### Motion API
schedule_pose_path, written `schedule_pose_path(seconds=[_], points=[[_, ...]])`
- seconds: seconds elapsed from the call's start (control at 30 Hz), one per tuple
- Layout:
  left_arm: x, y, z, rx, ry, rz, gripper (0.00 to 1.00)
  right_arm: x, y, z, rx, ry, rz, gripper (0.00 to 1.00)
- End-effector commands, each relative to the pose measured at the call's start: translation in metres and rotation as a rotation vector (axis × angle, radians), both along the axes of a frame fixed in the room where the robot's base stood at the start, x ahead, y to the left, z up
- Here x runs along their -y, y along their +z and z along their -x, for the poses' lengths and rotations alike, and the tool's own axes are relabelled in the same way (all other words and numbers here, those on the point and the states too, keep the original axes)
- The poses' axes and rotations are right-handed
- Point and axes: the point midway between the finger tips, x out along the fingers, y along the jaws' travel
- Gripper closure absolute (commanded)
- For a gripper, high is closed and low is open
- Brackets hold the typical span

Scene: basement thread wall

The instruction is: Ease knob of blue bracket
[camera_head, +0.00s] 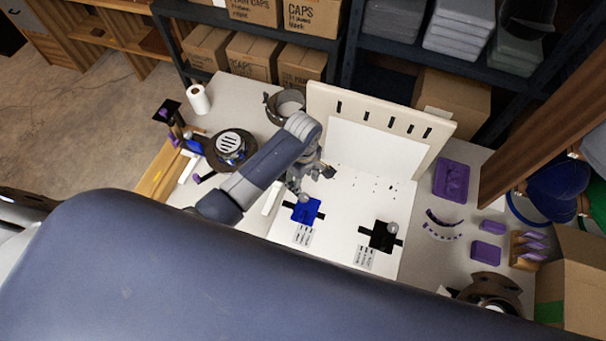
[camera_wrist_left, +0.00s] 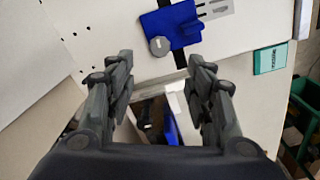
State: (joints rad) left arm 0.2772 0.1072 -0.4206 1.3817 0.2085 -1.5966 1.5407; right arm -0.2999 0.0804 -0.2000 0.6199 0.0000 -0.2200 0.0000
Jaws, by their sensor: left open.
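The blue bracket (camera_head: 312,208) lies on the white board across a black strip, with a grey round knob (camera_head: 304,198) on it. In the left wrist view the blue bracket (camera_wrist_left: 182,24) is at the top, and its knob (camera_wrist_left: 159,46) is at its lower left corner with a pale slot line. My left gripper (camera_head: 312,180) is open above and beside the bracket. In the wrist view its fingers (camera_wrist_left: 160,64) are spread, with the knob just beyond the gap between the tips. Nothing is between the fingers.
A black bracket (camera_head: 379,238) with a grey knob sits to the right on the same board. A white slotted panel (camera_head: 378,120) stands upright behind. Purple parts (camera_head: 452,180) lie at the right. A dark round fixture (camera_head: 231,148) stands at the left.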

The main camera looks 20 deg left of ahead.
Motion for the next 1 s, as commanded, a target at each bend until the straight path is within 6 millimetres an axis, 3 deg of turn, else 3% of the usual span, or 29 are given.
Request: schedule_pose_path(seconds=[0.23, 1.0], points=[[0.0, 0.023, 0.0, -0.001, 0.0, 0.0, 0.52, 0.0, 0.0, 0.0, 0.0, 0.0, 0.0, 0.52], [0.0, 0.024, 0.0, -0.001, 0.0, 0.0, 0.52, -0.001, 0.0, -0.004, 0.006, -0.001, -0.001, 0.52]])
